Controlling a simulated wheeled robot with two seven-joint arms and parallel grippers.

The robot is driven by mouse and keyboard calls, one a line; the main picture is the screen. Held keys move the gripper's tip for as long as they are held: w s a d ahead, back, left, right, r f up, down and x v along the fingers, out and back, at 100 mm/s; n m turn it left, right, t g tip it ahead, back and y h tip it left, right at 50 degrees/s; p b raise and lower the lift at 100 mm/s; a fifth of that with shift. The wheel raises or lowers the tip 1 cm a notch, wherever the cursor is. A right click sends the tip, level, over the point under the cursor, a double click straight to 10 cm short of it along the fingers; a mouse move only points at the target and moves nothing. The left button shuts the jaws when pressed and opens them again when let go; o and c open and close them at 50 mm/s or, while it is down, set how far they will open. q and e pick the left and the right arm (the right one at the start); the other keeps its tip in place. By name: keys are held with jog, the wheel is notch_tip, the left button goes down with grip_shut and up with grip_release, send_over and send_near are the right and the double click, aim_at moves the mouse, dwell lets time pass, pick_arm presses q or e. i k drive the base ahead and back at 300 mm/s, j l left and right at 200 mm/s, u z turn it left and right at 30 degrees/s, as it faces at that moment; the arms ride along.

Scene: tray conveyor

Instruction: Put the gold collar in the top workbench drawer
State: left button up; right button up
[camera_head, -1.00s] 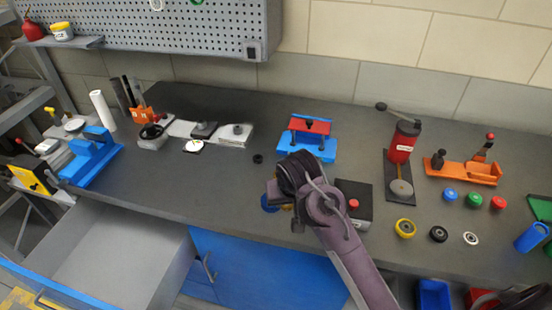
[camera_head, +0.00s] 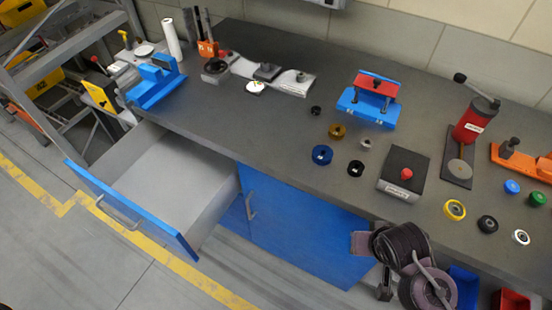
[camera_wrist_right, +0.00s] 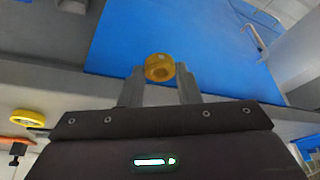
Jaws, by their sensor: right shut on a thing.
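My right gripper (camera_wrist_right: 158,90) is shut on the gold collar (camera_wrist_right: 159,67), held between the fingertips in the right wrist view, with a blue cabinet door behind it. In the head view my right gripper (camera_head: 372,266) is low at the bench's front edge, right of the blue door; the collar in it is hidden there. The top workbench drawer (camera_head: 178,178) is open at the left, well away from the gripper, and its visible inside is empty. My left gripper is not in view.
On the workbench (camera_head: 290,115) stand a bronze collar (camera_head: 337,131), a blue collar (camera_head: 322,154), a yellow collar (camera_head: 453,210) and a black box with a red button (camera_head: 404,176). The blue cabinet door (camera_head: 290,225) lies between drawer and gripper. Floor in front is clear.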

aim_at(167, 194)
jog(key=j+z, duration=0.4)
jog(key=j, duration=0.4)
jog(key=j+z, duration=0.4)
jog(key=j, duration=0.4)
jog(key=k+j, duration=0.1)
jog(key=j, duration=0.4)
jog(key=k+j, duration=0.1)
jog(key=j, duration=0.85)
jog(key=k+j+z, duration=0.1)
jog(key=j, duration=0.35)
jog(key=k+j, duration=0.15)
jog(key=j, duration=0.3)
